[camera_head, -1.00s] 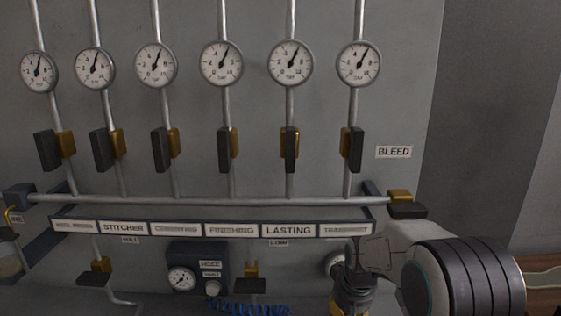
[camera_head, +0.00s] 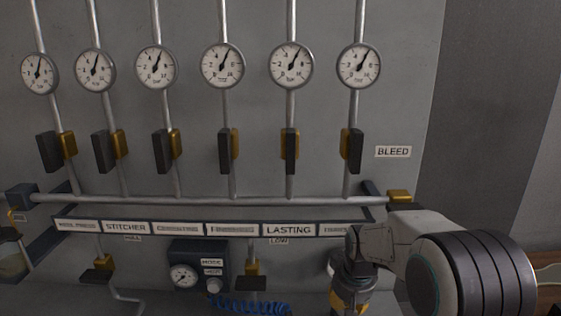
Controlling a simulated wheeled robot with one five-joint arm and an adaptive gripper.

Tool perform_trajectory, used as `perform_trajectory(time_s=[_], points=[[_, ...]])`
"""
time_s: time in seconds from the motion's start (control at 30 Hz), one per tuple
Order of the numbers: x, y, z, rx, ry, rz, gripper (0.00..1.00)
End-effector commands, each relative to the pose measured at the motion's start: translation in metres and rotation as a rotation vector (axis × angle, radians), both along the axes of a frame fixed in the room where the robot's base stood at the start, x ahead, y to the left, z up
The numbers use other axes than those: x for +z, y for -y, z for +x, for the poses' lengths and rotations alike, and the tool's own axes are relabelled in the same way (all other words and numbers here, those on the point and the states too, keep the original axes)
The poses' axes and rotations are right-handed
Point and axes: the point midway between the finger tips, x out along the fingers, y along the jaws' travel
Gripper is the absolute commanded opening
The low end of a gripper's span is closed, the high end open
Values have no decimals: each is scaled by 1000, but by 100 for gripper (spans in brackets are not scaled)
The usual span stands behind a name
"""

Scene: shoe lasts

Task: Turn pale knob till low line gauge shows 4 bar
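A small white-faced gauge (camera_head: 183,277) sits on a dark box low on the wall, left of centre. Its needle is too small to read. A small pale knob (camera_head: 213,286) is at the box's lower right, under two small labels. A "LOW" label (camera_head: 279,240) hangs under the "LASTING" plate; I cannot tell which gauge it belongs to. My arm comes in from the lower right and bends down right of the LOW label, apart from the pale knob. My gripper's fingertips are not visible.
Several larger gauges (camera_head: 222,65) line the top, needles near upright, above dark-handled valves (camera_head: 290,145). A horizontal pipe (camera_head: 200,200) and a label rail run below. A coiled blue hose (camera_head: 250,307) and another valve (camera_head: 252,275) are right of the knob. A "BLEED" label (camera_head: 393,152) is at right.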

Motion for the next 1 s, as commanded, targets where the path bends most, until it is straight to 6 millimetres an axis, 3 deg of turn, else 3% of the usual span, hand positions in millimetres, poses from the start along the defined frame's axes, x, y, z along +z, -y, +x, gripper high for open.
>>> perform_trajectory(time_s=[0.03, 0.23, 0.53, 0.57, 0.63, 1.0], points=[[10, 0, 0, 0, 1, 0, 0], [28, 0, 1, 0, 3, 0, 0], [29, 0, 1, 0, 2, 0, 0], [29, 0, 1, 0, 2, 0, 6], [30, 0, 1, 0, 2, 0, 0], [41, 14, 0, -3, 0, -8, 0]])
